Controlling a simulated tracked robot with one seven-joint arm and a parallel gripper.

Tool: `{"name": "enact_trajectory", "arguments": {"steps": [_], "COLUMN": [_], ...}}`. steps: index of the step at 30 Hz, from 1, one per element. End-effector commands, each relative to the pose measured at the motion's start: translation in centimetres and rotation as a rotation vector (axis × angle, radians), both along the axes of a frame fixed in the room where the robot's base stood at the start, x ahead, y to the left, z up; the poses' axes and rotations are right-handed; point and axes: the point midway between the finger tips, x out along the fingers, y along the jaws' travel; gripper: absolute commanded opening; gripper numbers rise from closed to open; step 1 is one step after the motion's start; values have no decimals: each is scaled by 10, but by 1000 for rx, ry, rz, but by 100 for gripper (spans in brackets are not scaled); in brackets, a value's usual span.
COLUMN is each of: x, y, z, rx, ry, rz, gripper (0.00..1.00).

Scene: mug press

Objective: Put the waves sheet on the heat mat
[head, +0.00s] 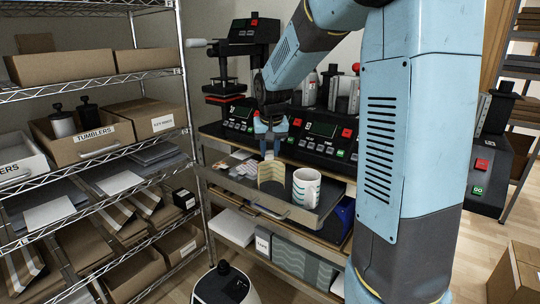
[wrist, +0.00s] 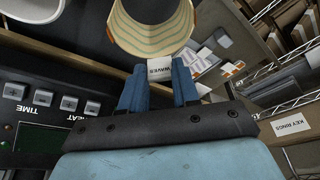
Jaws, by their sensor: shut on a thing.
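The waves sheet (head: 271,172) is a tan, curled sheet with thin wavy lines; in the wrist view its body (wrist: 150,32) curves away above my fingers. Its white tab lettered WAVES (wrist: 162,70) lies between my fingertips. My gripper (head: 270,145) points down and is shut on this tab, and it also shows in the wrist view (wrist: 160,88). In the head view the sheet hangs below the gripper, over the grey tray, just left of a white mug (head: 306,188). I cannot tell whether it touches the tray. I cannot pick out the heat mat for certain.
The grey tray (head: 253,199) juts out from the bench, with small labelled cards at its left. Press control panels (head: 320,135) stand behind it. A wire rack with a TUMBLERS box (head: 92,150) stands at left. My arm hides part of the bench's right side.

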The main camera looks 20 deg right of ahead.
Motion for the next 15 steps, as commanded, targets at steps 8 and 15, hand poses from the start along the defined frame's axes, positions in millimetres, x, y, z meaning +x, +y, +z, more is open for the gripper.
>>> {"name": "enact_trajectory", "arguments": {"steps": [8,15], "x": [0,0], "y": [1,1], "z": [-19,-21], "rx": [1,1], "ry": [1,1], "rz": [-1,0], "gripper": [9,32]}}
